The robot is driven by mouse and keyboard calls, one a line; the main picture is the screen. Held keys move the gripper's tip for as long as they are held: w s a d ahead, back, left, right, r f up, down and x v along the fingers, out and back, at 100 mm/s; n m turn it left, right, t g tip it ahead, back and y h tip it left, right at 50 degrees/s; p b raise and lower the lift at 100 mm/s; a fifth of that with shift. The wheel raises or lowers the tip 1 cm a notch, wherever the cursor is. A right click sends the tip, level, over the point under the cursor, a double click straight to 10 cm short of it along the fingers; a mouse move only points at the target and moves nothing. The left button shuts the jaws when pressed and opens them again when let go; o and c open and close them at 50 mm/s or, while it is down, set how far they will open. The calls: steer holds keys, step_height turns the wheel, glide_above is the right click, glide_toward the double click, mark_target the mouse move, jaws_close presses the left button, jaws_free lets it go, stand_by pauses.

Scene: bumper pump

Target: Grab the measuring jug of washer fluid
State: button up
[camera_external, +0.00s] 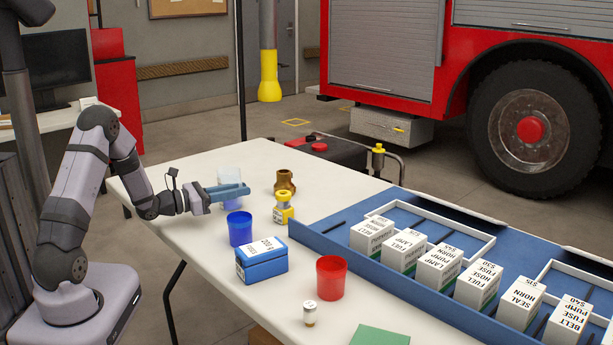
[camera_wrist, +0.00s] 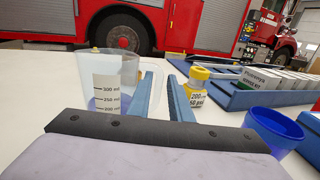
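The measuring jug (camera_external: 229,176) is clear, with purple-blue fluid low inside; it stands on the white table, partly hidden by my gripper (camera_external: 246,188) in the external view. Whether the left finger touches the handle I cannot tell.
A yellow-capped bottle (camera_external: 283,208), brown fitting (camera_external: 285,181), blue cup (camera_external: 240,228), blue-and-white box (camera_external: 262,262), red cup (camera_external: 330,278) and small vial (camera_external: 310,313) stand nearby. A blue tray (camera_external: 330,241) with several white boxes fills the right. The table's left end is clear.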

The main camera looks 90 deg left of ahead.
steer(key=shift+x, duration=2.55)
steer(key=shift+a, duration=0.1)
jaws_close()
